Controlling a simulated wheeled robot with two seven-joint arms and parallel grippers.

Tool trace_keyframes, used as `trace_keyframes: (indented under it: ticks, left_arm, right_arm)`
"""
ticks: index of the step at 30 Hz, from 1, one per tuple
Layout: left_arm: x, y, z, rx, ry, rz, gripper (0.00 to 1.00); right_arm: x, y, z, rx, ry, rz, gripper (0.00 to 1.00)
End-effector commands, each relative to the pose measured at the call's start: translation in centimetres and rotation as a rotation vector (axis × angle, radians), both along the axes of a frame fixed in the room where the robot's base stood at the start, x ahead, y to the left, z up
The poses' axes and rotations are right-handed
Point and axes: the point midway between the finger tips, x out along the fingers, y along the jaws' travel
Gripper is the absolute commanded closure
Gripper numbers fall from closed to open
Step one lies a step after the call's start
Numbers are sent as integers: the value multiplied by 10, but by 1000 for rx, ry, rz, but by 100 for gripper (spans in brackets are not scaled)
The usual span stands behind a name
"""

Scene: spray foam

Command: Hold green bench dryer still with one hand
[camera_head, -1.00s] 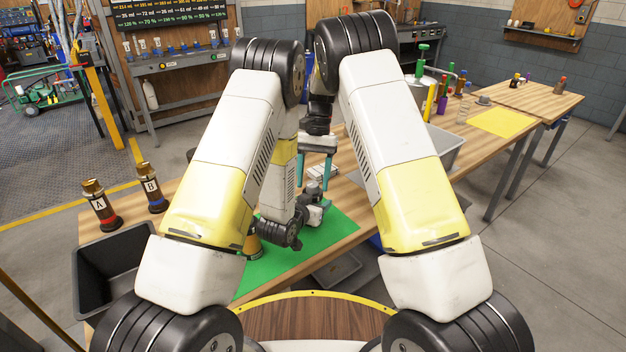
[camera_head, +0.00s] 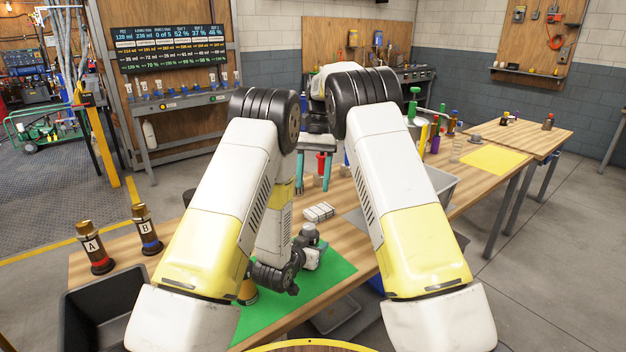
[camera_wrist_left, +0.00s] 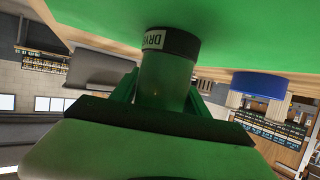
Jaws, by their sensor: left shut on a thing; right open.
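The green bench dryer (camera_wrist_left: 166,78) is a green cylinder with a dark collar and a white label with partly readable letters, seen upside down in the left wrist view. My left gripper (camera_wrist_left: 162,96) is shut around it, one finger on each side. The dryer's collar end meets the green mat (camera_wrist_left: 245,30). In the head view, my left forearm and wrist are low over the green mat (camera_head: 325,278) and hide most of that grip. My right gripper (camera_head: 314,176) is open and empty, fingers pointing down above the bench, apart from the dryer.
Bottles A (camera_head: 95,248) and B (camera_head: 147,230) stand at the bench's left, by a black bin (camera_head: 72,312). Pale blocks (camera_head: 319,211) lie beyond the mat. A red-topped thing (camera_head: 321,160) shows behind my right gripper.

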Motion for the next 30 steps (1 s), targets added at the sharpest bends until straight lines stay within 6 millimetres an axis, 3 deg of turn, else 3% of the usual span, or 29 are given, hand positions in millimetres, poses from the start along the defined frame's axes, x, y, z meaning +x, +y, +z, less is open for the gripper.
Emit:
trace_keyframes:
  ticks: [13,14,17,30]
  left_arm:
    - [0,0,0,0,-1,0,100]
    - [0,0,0,0,-1,0,43]
    - [0,0,0,0,-1,0,23]
    - [-9,5,4,-1,2,2,21]
  right_arm:
    - [1,-1,4,0,1,0,45]
    - [1,0,4,0,1,0,45]
    - [1,0,4,0,1,0,45]
    - [1,0,4,0,1,0,45]
